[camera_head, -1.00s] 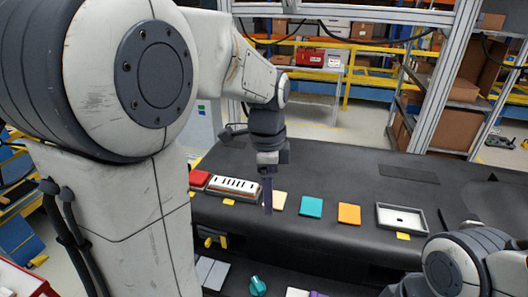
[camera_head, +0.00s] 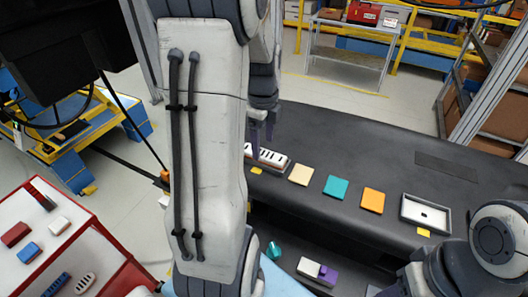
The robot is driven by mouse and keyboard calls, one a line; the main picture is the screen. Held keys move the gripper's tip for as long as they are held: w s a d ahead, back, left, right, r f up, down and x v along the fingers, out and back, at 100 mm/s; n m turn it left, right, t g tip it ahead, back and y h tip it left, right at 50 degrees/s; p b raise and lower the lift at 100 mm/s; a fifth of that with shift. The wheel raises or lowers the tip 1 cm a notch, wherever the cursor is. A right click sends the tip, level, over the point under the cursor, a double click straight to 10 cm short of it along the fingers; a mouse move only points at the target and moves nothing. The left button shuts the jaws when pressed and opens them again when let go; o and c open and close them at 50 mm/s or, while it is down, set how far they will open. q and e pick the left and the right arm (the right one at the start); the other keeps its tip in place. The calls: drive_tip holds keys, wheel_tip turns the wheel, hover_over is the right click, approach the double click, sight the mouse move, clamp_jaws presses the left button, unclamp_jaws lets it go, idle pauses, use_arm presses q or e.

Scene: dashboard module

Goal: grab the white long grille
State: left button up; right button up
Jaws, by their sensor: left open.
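A white long grille with dark slots (camera_head: 270,158) lies on the dark workbench, on a brownish base. My left arm hides its left end. My left gripper (camera_head: 262,132) is open, points down and shows just above and behind the grille in the picture; its gap to the grille is hard to judge. A smaller white slotted piece (camera_head: 85,283) lies on the red-edged table at the lower left. My right arm comes in at the lower right, its gripper out of view.
Cream (camera_head: 301,174), teal (camera_head: 337,187) and orange (camera_head: 373,200) plates lie in a row right of the grille. A grey-rimmed white tray (camera_head: 426,213) lies farther right. A lower shelf holds a teal knob (camera_head: 273,250) and a white-and-purple piece (camera_head: 317,271).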

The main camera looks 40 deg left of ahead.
sight(263, 156)
use_arm(q)
drive_tip(key=shift+f, duration=1.35)
clamp_jaws()
drive_tip(key=shift+r, duration=0.1)
